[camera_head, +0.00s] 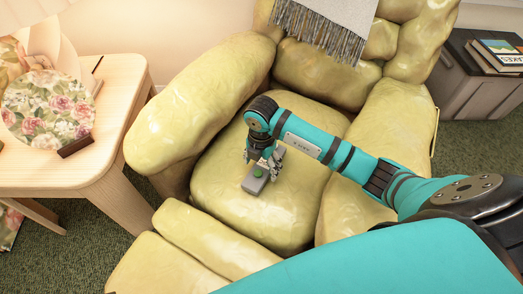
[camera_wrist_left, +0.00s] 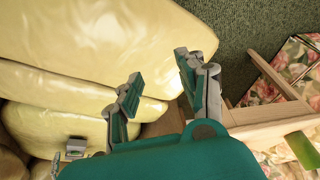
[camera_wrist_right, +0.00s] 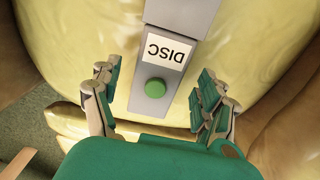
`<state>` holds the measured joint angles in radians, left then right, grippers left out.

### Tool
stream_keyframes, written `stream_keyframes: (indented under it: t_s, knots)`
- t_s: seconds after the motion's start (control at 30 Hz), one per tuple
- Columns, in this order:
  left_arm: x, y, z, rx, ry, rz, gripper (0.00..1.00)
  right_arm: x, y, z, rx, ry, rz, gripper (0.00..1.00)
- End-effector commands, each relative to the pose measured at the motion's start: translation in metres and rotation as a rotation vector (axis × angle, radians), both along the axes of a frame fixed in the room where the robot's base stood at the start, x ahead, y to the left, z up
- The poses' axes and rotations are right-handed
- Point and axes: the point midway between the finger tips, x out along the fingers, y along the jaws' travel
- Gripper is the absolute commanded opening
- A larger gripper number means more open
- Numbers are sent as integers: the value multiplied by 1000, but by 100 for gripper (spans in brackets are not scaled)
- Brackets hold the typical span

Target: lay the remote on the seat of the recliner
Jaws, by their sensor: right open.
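The remote (camera_head: 258,178) is a grey bar with a green button and a DISC label. It appears to lie flat on the seat (camera_head: 222,200) of the yellow-green recliner. In the right wrist view the remote (camera_wrist_right: 178,45) lies between my spread right fingers, with gaps on both sides. My right gripper (camera_head: 264,165) is open, right over the remote. My left gripper (camera_wrist_left: 158,75) is open and empty beside the recliner; it does not show in the head view. In the left wrist view the remote (camera_wrist_left: 76,146) shows small at the lower left.
A pale wooden table (camera_head: 117,95) with a floral plate (camera_head: 45,105) stands left of the recliner. A fringed grey throw (camera_head: 330,25) hangs over the backrest. A dark chest (camera_head: 470,90) with books (camera_head: 500,52) stands at the right. Puffy armrests flank the seat.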

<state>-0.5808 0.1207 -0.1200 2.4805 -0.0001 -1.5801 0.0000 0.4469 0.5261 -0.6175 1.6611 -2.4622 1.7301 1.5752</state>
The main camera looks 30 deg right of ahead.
Motion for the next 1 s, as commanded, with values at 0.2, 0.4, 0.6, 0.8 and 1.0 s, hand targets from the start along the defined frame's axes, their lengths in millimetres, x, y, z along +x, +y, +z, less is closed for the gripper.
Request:
stream_keyframes:
  t_s: [0.2,0.4,0.6,0.8,1.0]
  knots:
    - [11,-3,-33,-1,23,-2,40,1,-1,53,-1,-3,1,77]
    - [16,-4,-64,0,36,-4,40,1,0,87,-2,-2,1,77]
    - [17,-4,-77,0,41,-5,40,0,0,100,-1,0,0,77]
    - [17,-4,-78,1,41,-6,40,0,0,101,-1,0,0,77]
    - [17,-4,-78,1,42,-6,40,0,0,101,-1,1,0,77]
